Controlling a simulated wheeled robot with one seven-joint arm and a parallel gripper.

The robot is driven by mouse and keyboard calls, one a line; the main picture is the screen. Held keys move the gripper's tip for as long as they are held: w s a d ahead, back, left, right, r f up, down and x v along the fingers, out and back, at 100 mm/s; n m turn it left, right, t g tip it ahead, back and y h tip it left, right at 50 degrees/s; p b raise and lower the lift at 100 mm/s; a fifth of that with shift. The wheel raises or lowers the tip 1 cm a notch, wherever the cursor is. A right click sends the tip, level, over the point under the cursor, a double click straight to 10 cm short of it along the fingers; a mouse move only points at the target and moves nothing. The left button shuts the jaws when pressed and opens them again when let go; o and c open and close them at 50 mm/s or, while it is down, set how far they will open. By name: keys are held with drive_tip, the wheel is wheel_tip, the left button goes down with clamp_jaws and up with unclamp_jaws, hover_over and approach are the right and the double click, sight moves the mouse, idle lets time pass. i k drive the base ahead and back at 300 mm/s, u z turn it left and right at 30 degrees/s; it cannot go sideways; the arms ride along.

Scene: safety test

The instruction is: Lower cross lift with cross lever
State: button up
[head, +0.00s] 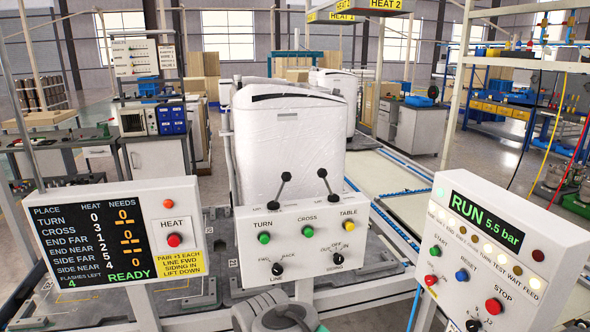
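The white control box (310,247) stands in the middle of the head view. Two black levers rise from its top edge, a left lever (283,187) leaning right and a right lever (326,182) leaning left. Small labels at their feet are too small to read surely. Below are lamps: green under TURN (264,238), green under CROSS (307,230), yellow under TABLE (348,226). I cannot tell which lever works the cross lift, and I cannot make out the lift itself. A grey-white part of my arm shows at the bottom edge; my gripper's fingers are not in view.
A display panel (113,245) at left reads READY, with a red HEAT button (174,240). A tilted panel (500,250) at right reads RUN 5.5 bar and has a red STOP button (494,306). A white wrapped unit (288,140) stands behind the box.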

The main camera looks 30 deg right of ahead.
sight(322, 172)
drive_tip(key=i, duration=0.6)
drive_tip(key=u, duration=0.95)
